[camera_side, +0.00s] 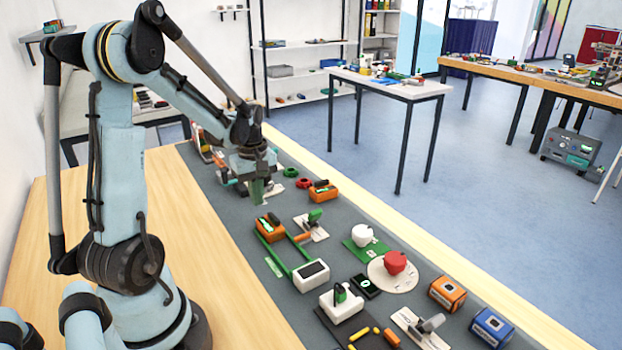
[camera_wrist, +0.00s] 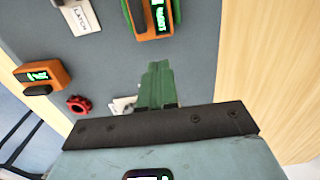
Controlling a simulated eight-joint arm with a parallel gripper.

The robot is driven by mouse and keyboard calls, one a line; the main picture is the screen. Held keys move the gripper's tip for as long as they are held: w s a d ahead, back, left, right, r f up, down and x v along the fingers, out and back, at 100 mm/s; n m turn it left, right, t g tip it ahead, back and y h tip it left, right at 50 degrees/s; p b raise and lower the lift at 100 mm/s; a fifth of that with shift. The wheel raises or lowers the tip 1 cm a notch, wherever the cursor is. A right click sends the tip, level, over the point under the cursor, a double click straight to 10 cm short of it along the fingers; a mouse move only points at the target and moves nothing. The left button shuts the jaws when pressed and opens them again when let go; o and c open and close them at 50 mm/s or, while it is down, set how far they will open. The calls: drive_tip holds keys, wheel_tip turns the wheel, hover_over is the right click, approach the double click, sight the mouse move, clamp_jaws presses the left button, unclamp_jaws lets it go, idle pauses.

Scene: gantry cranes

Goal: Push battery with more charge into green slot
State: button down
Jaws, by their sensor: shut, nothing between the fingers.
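Two orange blocks with green-lit displays, apparently the batteries, lie on the grey mat. The nearer one (camera_side: 270,229) sits at the end of two green rails (camera_side: 297,245), possibly the green slot, leading to a white block with a dark screen (camera_side: 311,272). The farther one (camera_side: 322,191) stands right of my gripper (camera_side: 259,200). In the wrist view, one orange block (camera_wrist: 163,32) is at the top centre and the other (camera_wrist: 42,77) at the left. Charge levels are too small to compare surely. My gripper's green fingers (camera_wrist: 156,70) are shut and empty, above the mat, apart from both blocks.
A red ring (camera_side: 304,183) and a green ring (camera_side: 290,172) lie near my gripper. A latch board (camera_side: 311,228) with a green lever stands beside the rails. White and red knobs (camera_side: 395,263), boxes (camera_side: 447,293) and other fixtures crowd the near mat. Bare wood (camera_side: 215,255) lies left.

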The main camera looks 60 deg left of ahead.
drive_tip(key=shift+f, duration=0.1)
drive_tip(key=shift+f, duration=1.4)
drive_tip(key=shift+d, duration=0.15)
drive_tip(key=shift+d, duration=6.05)
drive_tip(key=shift+a, duration=0.65)
wheel_tip(320, 180, up, 7)
